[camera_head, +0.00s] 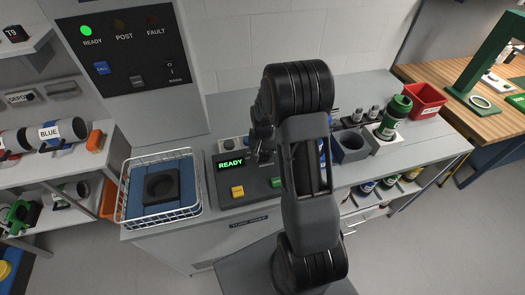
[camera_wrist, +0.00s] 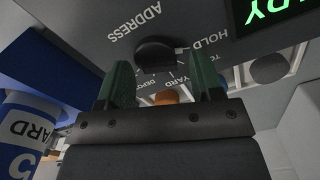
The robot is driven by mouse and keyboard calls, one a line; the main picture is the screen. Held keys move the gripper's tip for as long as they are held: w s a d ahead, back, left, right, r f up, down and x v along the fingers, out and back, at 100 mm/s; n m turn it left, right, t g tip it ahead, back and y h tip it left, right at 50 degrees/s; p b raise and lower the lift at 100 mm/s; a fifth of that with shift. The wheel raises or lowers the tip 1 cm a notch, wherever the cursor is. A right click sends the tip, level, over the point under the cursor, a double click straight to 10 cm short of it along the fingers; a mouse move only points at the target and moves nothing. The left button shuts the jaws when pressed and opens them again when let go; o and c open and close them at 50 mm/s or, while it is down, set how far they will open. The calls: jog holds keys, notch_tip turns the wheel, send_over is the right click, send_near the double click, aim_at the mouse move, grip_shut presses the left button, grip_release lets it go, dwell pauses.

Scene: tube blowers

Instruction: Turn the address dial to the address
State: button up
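The address dial (camera_wrist: 155,52) is a dark round knob on a grey console face in the wrist view, under the word ADDRESS. Labels around it include HOLD, YARD and DEPOT, partly cut by my fingers. I cannot tell which label it points to. My gripper (camera_wrist: 163,83) has two green fingers set wide apart with the dial between and just beyond their tips. It looks open and empty, apart from the dial. In the head view the console (camera_head: 225,200) shows a green READY display (camera_head: 231,163); my arm hides the dial there.
A blue canister labelled YARD (camera_wrist: 35,130) stands close at the left of the wrist view. In the head view, a wire basket (camera_head: 196,205) with a blue lining sits left of the console. A green-capped bottle (camera_head: 394,116) and red bin (camera_head: 426,99) stand to the right.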

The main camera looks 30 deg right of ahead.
jog(key=c, duration=0.9)
